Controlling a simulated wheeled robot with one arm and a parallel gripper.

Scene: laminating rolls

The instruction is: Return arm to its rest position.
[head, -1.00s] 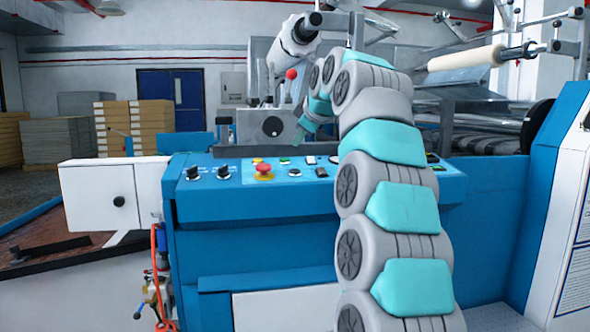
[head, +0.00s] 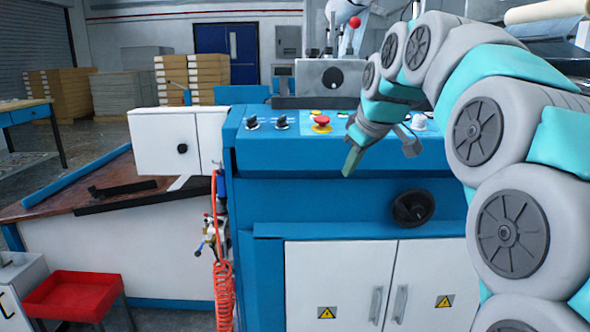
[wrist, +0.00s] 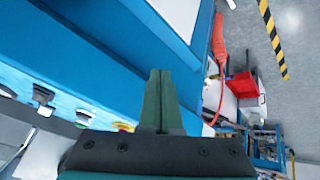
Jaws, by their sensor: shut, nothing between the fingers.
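My gripper (head: 352,160) is in front of the blue machine's control panel (head: 290,125) in the head view, its green fingers pointing down and slightly left. My grey and teal arm comes in from the right side and bends over to it. In the wrist view the green fingers (wrist: 160,100) lie together with nothing between them. The red emergency button (head: 321,124) and black knobs sit on the panel to the gripper's left. Part of the panel is hidden behind my arm.
Below the panel are a black handwheel (head: 413,208) and white cabinet doors (head: 335,285). A coiled orange hose (head: 223,285) hangs at the machine's left edge. Floor with a yellow-black stripe (wrist: 272,38) shows in the wrist view.

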